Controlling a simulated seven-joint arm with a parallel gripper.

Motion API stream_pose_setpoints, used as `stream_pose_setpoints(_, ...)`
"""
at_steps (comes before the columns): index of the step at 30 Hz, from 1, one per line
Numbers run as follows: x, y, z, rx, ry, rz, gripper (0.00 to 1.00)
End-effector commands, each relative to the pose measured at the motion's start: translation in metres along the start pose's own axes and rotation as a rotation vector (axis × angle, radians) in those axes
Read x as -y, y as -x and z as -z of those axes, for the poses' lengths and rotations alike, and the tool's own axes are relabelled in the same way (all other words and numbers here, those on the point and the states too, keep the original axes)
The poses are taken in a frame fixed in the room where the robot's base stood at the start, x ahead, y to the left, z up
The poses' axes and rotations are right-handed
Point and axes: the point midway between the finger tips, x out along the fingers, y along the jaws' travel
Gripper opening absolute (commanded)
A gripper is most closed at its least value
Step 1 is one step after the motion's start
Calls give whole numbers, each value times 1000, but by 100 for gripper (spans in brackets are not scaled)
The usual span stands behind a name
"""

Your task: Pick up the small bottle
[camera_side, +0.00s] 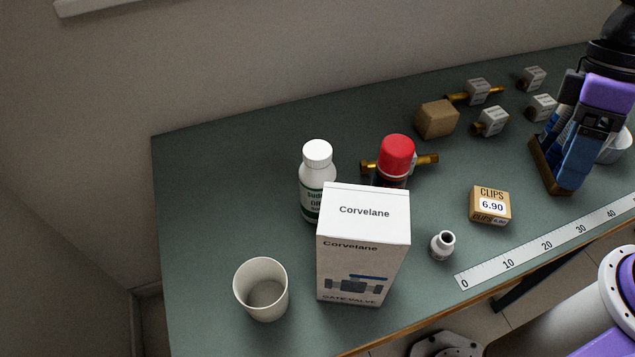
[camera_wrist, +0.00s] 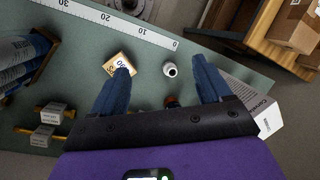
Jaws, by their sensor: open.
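Two bottles stand close together in the side view: a white bottle (camera_side: 317,180) with a white cap and green label, and a dark bottle with a red cap (camera_side: 396,153). The pictures do not settle which is the small bottle. A Corvelane gate valve box (camera_side: 362,252) stands in front and hides their lower parts. My gripper (camera_side: 566,178) is well to their right, above the bench and apart from both. In the wrist view my gripper (camera_wrist: 161,66) has its blue fingers spread with nothing held. A small reddish-brown patch at the gripper's edge there cannot be identified.
A grey cup (camera_side: 261,289) stands front left. Brass valves and a cardboard cube (camera_side: 437,119) are at the back.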

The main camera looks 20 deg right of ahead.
Motion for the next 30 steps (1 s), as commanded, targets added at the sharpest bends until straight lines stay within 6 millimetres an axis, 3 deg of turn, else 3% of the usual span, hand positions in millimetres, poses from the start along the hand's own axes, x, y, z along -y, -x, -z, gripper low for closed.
stream_pose_setpoints(9,28,10,84,159,-537,282,78)
stream_pose_setpoints(15,34,21,146,264,-857,478,78)
stream_pose_setpoints(24,17,40,234,422,-1259,773,78)
stream_pose_setpoints(30,1,49,267,490,-1403,903,78)
